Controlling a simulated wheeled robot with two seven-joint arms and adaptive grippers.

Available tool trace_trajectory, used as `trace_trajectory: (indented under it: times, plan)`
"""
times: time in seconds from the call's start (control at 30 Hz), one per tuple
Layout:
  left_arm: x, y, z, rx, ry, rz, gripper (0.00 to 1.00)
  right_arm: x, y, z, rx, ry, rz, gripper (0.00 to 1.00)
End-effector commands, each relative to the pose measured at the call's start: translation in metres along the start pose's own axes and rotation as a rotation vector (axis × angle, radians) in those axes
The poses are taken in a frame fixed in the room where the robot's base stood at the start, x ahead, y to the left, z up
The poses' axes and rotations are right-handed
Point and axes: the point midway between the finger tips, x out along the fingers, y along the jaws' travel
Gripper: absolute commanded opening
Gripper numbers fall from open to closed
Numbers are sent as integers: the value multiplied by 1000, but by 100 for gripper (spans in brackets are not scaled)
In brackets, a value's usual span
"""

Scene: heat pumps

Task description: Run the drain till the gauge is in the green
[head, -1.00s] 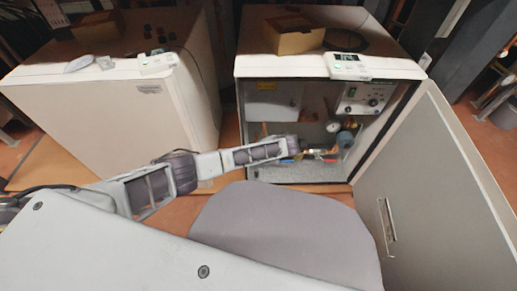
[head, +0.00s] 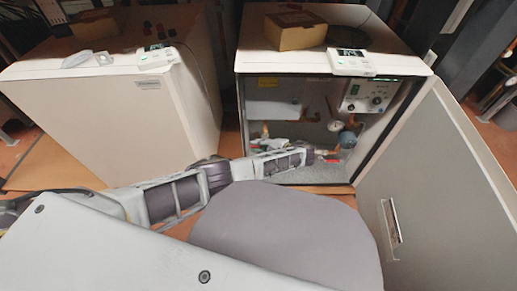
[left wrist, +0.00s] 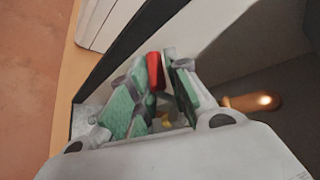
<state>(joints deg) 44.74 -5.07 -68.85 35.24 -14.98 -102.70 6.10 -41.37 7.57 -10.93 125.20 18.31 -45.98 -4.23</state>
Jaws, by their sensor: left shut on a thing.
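The open heat pump cabinet (head: 300,182) stands at centre right. Inside it, a small round gauge (head: 333,125) with a pale face hangs beside a blue round vessel (head: 346,139); its needle and colours are too small to read. My left gripper (head: 318,153) reaches low into the cabinet, below the gauge, by a red handle (head: 333,161). In the left wrist view, my left gripper (left wrist: 160,78) has its green-padded fingers closed about a red handle (left wrist: 154,70). The fingers hide part of the handle. My right gripper is out of view.
The cabinet's door (head: 425,190) stands open at the right. A control panel (head: 366,96) is inside, upper right. A cardboard box (head: 296,30) and white controller (head: 350,62) lie on top. A second, closed cabinet (head: 110,125) stands at the left.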

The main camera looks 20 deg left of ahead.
Motion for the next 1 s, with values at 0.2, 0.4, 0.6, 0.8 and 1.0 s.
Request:
trace_trajectory:
  times: [0.2,0.4,0.6,0.8,1.0]
  plan:
    - [-4,9,-1,44,-27,-29,0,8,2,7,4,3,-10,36]
    - [-4,8,0,55,-39,-45,0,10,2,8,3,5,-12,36]
    - [-5,7,0,55,-40,-46,0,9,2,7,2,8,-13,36]
    - [-5,7,0,55,-40,-46,25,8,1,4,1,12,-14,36]
    - [-4,5,0,51,-41,-49,36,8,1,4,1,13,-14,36]
